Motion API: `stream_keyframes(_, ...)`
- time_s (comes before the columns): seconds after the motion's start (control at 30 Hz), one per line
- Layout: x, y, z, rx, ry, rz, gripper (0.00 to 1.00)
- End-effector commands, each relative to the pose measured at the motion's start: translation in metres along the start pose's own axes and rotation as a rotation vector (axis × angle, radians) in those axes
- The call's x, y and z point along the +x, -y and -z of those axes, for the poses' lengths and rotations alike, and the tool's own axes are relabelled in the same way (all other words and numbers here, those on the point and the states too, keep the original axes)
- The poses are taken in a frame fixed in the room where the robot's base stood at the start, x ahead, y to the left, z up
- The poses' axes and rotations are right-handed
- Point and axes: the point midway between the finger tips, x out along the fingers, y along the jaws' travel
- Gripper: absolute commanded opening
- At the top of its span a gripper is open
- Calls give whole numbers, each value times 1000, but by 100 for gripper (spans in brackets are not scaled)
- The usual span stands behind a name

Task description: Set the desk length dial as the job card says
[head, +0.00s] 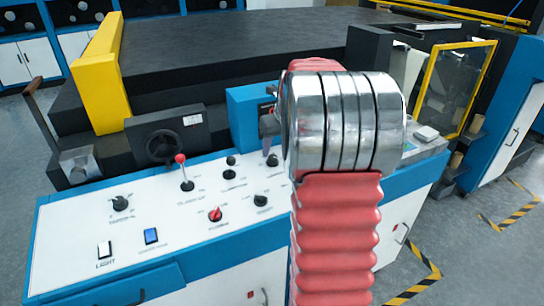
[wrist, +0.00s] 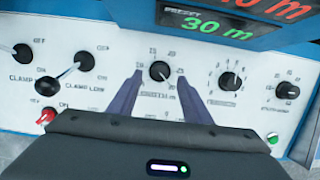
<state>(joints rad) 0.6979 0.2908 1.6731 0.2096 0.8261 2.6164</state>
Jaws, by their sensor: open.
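In the wrist view a row of black dials runs along a white panel. The middle dial (wrist: 160,71) has a ring of small numbers. Another numbered dial (wrist: 230,79) is to its right, and a third (wrist: 287,91) is further right. Their labels are too blurred to tell which one is the desk length dial. My gripper (wrist: 160,84) is open, with one dark finger on each side of the middle dial; I cannot tell whether they touch it. A display (wrist: 208,25) above reads "PRESET 30 m". I cannot make out a job card in either view.
Left of the fingers are clamp knobs (wrist: 84,61) and a red knob (wrist: 45,116). In the head view the white console (head: 80,225) carries a red-topped lever (head: 184,172) and switches. A yellow-framed guard (head: 455,90) stands at right.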

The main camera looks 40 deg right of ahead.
Motion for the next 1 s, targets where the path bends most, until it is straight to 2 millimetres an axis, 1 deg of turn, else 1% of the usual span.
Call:
stream_keyframes(0.03, 9, 0, 0, 0, -2, -1, 45)
stream_keyframes(0.1, 20, 0, 1, 0, -3, -1, 45)
stream_keyframes(0.3, 42, -1, 0, -2, -1, -1, 45)
stream_keyframes(0.43, 47, -1, 0, -2, 0, 0, 45)
stream_keyframes(0.7, 48, -1, 0, -2, 0, 0, 45)
stream_keyframes(1.0, 48, -1, 0, -2, 0, -1, 24)
